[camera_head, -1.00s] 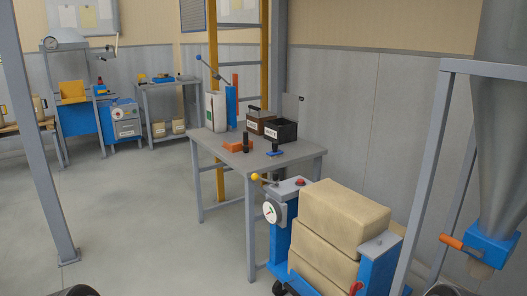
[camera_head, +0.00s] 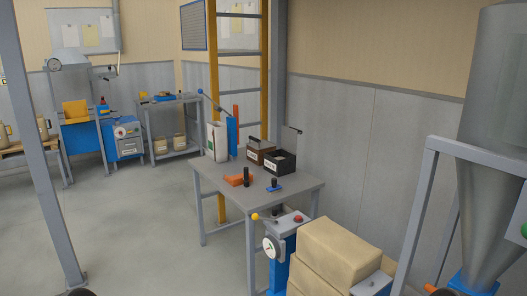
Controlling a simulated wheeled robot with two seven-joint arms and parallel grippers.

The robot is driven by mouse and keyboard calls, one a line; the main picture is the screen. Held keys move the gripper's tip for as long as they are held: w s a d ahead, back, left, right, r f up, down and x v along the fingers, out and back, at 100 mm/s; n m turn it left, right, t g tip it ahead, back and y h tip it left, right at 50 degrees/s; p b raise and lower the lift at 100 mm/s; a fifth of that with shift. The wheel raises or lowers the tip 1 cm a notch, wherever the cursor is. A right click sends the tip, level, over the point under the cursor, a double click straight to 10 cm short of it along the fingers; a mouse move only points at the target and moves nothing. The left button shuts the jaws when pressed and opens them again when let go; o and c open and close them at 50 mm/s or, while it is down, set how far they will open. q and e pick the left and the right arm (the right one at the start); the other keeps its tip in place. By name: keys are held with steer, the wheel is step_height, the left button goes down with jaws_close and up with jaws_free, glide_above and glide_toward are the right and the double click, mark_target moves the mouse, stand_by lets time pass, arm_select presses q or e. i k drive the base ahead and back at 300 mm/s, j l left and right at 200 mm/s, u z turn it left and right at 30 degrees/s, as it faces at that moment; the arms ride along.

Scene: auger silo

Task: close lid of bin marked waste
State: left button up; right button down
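Two small bins stand side by side at the back of the grey workbench (camera_head: 215,180). The right one is a black bin (camera_head: 280,167) with a pale label on its front. The label words are too small to read surely. Neither gripper shows; only dark rounded parts of mine touch the bottom edge.
A white container (camera_head: 216,141), a blue lever device (camera_head: 232,136), an orange piece (camera_head: 238,180) and a blue-based tool (camera_head: 274,188) share the bench. Stacked tan sacks (camera_head: 340,250) and a blue gauge post (camera_head: 284,245) stand before it. A grey frame (camera_head: 425,200) blocks the right; left floor is clear.

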mark_target(289, 135)
steer(key=u, duration=1.15)
steer(key=i, duration=4.45)
steer(key=z, duration=4.2)
